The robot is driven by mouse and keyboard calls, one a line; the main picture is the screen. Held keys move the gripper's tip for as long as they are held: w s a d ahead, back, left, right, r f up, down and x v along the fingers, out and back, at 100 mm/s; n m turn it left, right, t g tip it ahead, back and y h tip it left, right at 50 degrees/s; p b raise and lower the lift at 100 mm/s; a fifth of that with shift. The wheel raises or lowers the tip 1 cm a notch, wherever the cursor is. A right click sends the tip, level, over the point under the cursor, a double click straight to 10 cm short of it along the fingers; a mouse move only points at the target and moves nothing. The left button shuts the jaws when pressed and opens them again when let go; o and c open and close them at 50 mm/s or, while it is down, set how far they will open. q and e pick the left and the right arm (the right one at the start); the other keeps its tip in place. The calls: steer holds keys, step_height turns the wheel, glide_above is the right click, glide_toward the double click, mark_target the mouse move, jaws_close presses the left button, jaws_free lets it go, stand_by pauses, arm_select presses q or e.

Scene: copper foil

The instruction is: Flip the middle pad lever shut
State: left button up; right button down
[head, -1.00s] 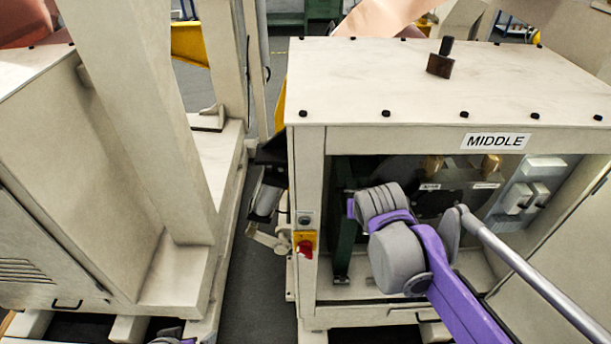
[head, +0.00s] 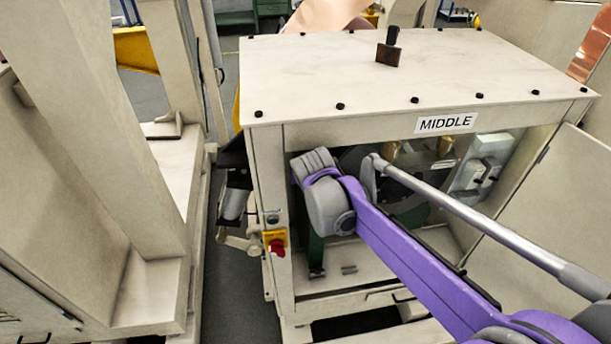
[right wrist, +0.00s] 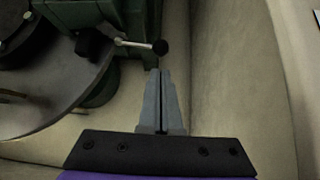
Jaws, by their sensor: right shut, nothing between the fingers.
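The middle machine's cabinet (head: 290,190) stands open under its MIDDLE label (head: 446,123). My right arm reaches into it; in the head view the gripper itself is hidden behind my wrist. In the right wrist view a lever (right wrist: 135,43), a thin metal rod with a black ball knob (right wrist: 160,46), sticks out to the right from a green housing (right wrist: 140,18). My right gripper (right wrist: 160,72) is shut and empty, its tips just below the knob in the picture. A small gap shows there; depth and contact are unclear. My left gripper is not in view.
A large grey disc (right wrist: 50,90) lies left of my fingers in the right wrist view. A pale cabinet wall (right wrist: 235,70) is close on the right. In the head view, a red knob on a yellow plate (head: 275,241) sits on the left post. The open door (head: 545,200) stands at right.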

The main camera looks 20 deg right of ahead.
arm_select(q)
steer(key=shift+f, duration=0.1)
arm_select(e)
steer(key=x, duration=0.6)
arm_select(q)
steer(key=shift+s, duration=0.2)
